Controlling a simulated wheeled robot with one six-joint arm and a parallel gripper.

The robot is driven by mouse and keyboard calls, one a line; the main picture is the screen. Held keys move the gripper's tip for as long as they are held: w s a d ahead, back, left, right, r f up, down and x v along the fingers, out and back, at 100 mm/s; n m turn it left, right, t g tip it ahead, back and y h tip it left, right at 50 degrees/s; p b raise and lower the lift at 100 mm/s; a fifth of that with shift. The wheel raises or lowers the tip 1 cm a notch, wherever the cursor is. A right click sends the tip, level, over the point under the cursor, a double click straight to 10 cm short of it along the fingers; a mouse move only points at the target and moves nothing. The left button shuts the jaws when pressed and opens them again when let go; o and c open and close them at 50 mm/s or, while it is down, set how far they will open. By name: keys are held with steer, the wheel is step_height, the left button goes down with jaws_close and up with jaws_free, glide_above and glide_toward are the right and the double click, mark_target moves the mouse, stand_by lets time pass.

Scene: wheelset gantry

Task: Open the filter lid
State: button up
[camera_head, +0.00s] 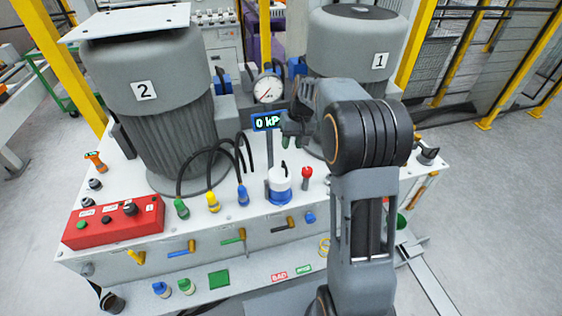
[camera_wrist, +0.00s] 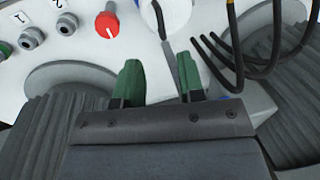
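The filter is probably the small white canister with a blue base (camera_head: 280,184), upright on the white bench top, with a dark part on top that I take for its lid or handle. In the wrist view a white rounded body at the top edge (camera_wrist: 176,12) seems to be the same canister, cut off by the frame. My gripper (camera_head: 287,140) is above and behind the canister, near the gauge post, apart from it. In the wrist view its two green fingertips (camera_wrist: 159,82) are spread, with nothing held between them.
A red knob (camera_head: 306,173) stands just right of the canister. A gauge (camera_head: 268,88) and a "0 kP" display (camera_head: 267,121) are behind. Black hoses (camera_head: 222,150) arch at left. Large motors 2 (camera_head: 160,110) and 1 (camera_head: 350,45) flank the gap. A red control box (camera_head: 115,221) sits front left.

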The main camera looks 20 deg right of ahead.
mark_target(285, 165)
steer(key=f, duration=0.2)
steer(key=a+f, duration=0.1)
steer(key=f, duration=0.2)
steer(key=f+p, duration=0.1)
steer(key=f, duration=0.2)
steer(key=shift+a+f, duration=0.2)
steer(key=shift+a, duration=0.2)
steer(key=shift+c, duration=0.3)
jaws_close()
